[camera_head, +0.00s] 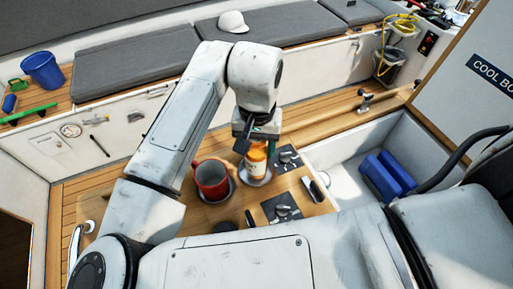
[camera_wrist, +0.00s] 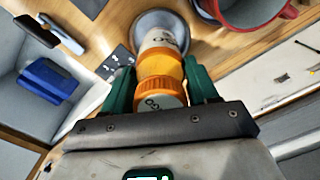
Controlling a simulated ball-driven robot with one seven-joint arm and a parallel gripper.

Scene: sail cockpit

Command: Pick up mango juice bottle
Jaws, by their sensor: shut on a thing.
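The mango juice bottle, orange with a white label, stands upright at a saucer on the wooden table, and shows in the head view (camera_head: 257,163) and in the wrist view (camera_wrist: 162,68). My gripper (camera_head: 258,138) reaches it from above. In the wrist view its two green fingers (camera_wrist: 160,82) lie on either side of the bottle and are shut on it. The bottle's base is over the pale round saucer (camera_wrist: 160,22); I cannot tell whether it touches. The far side of the bottle is hidden.
A red mug (camera_head: 211,178) stands close to the left of the bottle. Dark mats with cutlery (camera_head: 283,207) lie on the table (camera_head: 225,213). Blue blocks (camera_head: 387,175) sit in the white well at the right. Grey cushioned benches (camera_head: 135,66) line the back.

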